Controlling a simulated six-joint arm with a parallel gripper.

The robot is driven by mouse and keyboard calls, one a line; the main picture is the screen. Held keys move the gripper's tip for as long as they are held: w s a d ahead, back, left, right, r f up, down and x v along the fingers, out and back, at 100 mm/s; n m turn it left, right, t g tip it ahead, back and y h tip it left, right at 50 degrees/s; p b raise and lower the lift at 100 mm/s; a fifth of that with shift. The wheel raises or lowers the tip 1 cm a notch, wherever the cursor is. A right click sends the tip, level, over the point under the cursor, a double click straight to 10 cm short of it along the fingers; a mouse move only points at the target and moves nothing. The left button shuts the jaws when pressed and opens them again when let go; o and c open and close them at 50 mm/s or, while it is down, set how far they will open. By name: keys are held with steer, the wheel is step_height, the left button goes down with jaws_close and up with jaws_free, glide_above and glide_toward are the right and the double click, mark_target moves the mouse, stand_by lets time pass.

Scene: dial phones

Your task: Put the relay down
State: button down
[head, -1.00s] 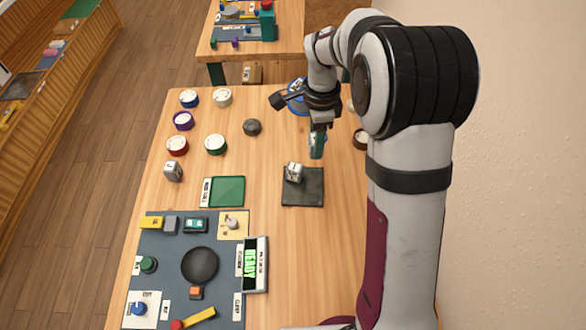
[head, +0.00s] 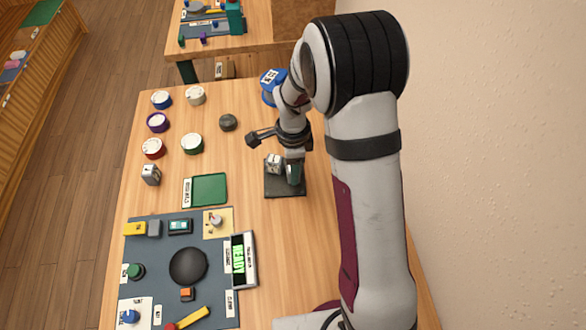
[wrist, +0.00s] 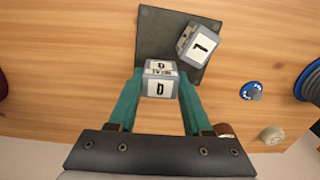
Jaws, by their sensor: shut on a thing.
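My gripper (head: 294,178) is shut on a grey block-shaped relay marked D (wrist: 160,84), held between teal fingers in the wrist view. In the head view the fingers hide most of this relay. It is over the near edge of a dark square pad (head: 286,191), which also shows in the wrist view (wrist: 158,38). I cannot tell whether the held relay touches the pad. A second grey relay (head: 274,162) sits tilted on the pad, a little apart from the held one; the wrist view shows its label (wrist: 202,46).
Another grey relay (head: 151,175) stands at left. A green tray (head: 209,189) lies left of the pad. Several round coloured tins, including a red one (head: 153,148), stand farther back. A dark mat (head: 160,262) with tools and a display (head: 243,260) fills the front.

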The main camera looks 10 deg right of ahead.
steer(key=shift+f, duration=0.75)
steer(key=shift+f, duration=0.1)
steer(key=shift+c, duration=1.6)
jaws_free()
step_height(320, 180, up, 12)
steer(key=shift+f, duration=0.25)
steer(key=s+r+n, duration=0.2)
steer(key=s+n, duration=0.2)
steer(key=s, duration=0.4)
steer(key=s+r+n+y, duration=0.1)
steer(key=s+r+n, duration=0.2)
steer(key=s, duration=0.6)
steer(key=s+r+n, duration=0.2)
steer(key=s+n, duration=0.3)
steer(key=s, duration=0.3)
steer(key=shift+s+d+r+y, duration=0.15)
steer(key=shift+d+r+y, duration=0.1)
steer(key=shift+y, duration=0.15)
